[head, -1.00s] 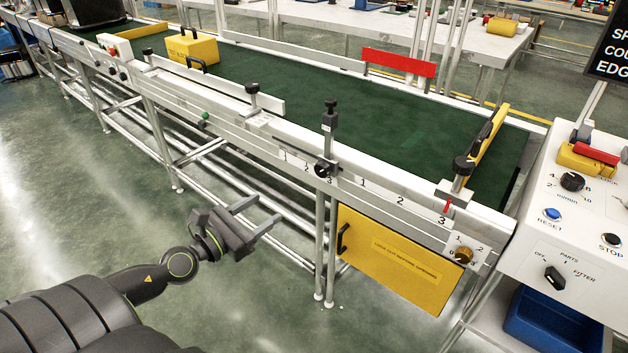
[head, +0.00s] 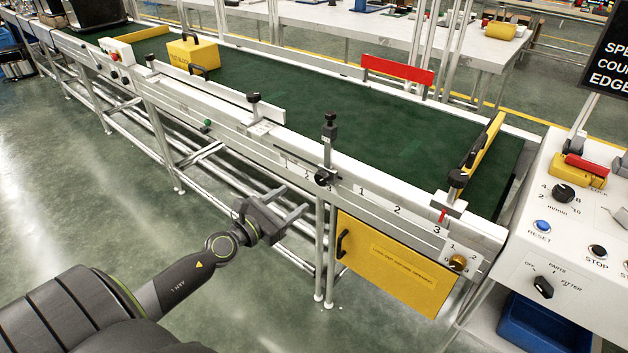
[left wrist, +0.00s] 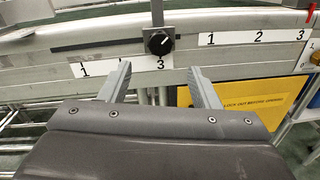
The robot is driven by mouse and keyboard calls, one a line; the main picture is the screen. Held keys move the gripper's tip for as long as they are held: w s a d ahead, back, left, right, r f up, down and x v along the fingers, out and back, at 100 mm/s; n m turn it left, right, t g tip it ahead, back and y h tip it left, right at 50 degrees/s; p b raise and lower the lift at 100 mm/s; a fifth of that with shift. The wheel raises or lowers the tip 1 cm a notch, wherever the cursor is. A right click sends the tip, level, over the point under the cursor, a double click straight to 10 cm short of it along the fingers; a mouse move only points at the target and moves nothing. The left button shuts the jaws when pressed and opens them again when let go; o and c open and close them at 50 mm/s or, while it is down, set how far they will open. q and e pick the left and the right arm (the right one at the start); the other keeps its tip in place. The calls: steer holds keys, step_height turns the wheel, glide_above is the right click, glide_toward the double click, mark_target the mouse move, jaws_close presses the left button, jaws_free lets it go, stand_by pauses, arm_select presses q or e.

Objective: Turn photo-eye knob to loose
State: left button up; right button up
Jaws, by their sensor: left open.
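The black knob (head: 322,177) sits on the front rail of the conveyor, at the foot of an upright post bracket (head: 329,140). In the left wrist view the round knob (left wrist: 158,41) carries a white pointer line slanting to the upper right, with a numbered scale strip (left wrist: 122,67) just below. My left gripper (head: 296,199) is open and empty, in front of the rail, below and left of the knob. In the left wrist view its two fingers (left wrist: 159,68) point at the rail, spread either side of the knob's position, apart from it. My right gripper is out of view.
A yellow lockout panel (head: 392,262) hangs below the rail, right of my gripper. A brass knob (head: 458,263) is at the rail's right end. The control box (head: 570,225) stands at right. Other clamp knobs (head: 253,98) stand along the rail.

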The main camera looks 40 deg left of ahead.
mark_target(319, 181)
arm_select(q)
steer(key=w, duration=0.5)
steer(key=w+d, duration=0.1)
steer(key=w, duration=0.2)
steer(key=shift+d, duration=0.1)
steer(key=shift+w, duration=0.5)
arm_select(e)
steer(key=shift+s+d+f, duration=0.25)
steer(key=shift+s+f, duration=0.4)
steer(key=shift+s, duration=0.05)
arm_select(q)
steer(key=c, duration=1)
